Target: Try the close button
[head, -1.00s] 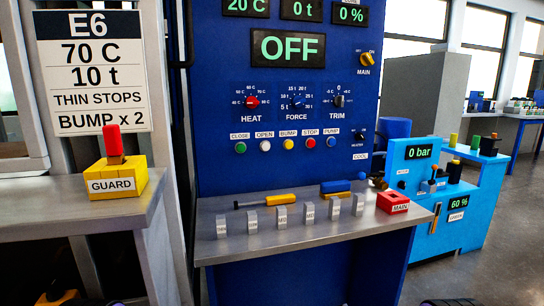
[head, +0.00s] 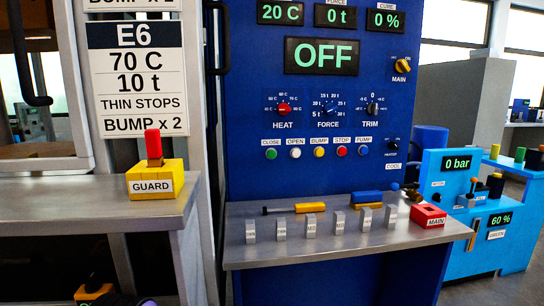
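The green close button (head: 271,154) is at the left end of the button row on the blue press panel (head: 245,100), under a CLOSE label. To its right are the white open (head: 295,153), yellow bump (head: 319,152), red stop (head: 342,151) and blue pump (head: 363,150) buttons. The large display (head: 321,55) reads OFF. The MAIN switch (head: 402,66) is at the panel's upper right.
A metal shelf (head: 300,255) below the panel holds several small grey blocks, a yellow-handled tool (head: 310,208) and a red MAIN block (head: 428,216). A yellow GUARD block with a red lever (head: 154,180) stands on the left bench. A light blue pump unit (head: 440,255) stands at right.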

